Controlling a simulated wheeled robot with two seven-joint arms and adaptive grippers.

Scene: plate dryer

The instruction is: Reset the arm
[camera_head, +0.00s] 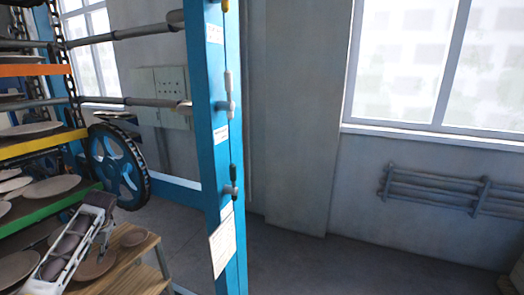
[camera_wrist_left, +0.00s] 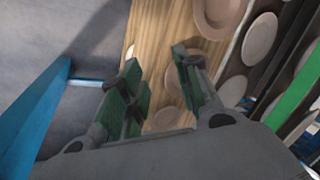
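My left arm comes in at the lower left of the head view. Its gripper (camera_head: 105,232) is small there, above a wooden table (camera_head: 142,262) with brown plates on it. In the left wrist view the gripper (camera_wrist_left: 160,90) has its two green-padded fingers spread apart with nothing held between them. The wooden tabletop (camera_wrist_left: 150,45) and several plates, one of them a reddish plate (camera_wrist_left: 220,15), lie beyond the fingers. My right gripper is not in view.
A blue-framed plate dryer (camera_head: 205,60) with orange, yellow and green shelves of plates stands at the left. A blue wheel (camera_head: 118,165) is on it, close to my left gripper. Pipes (camera_head: 440,190) run along the right wall. The floor (camera_head: 340,272) at centre right is clear.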

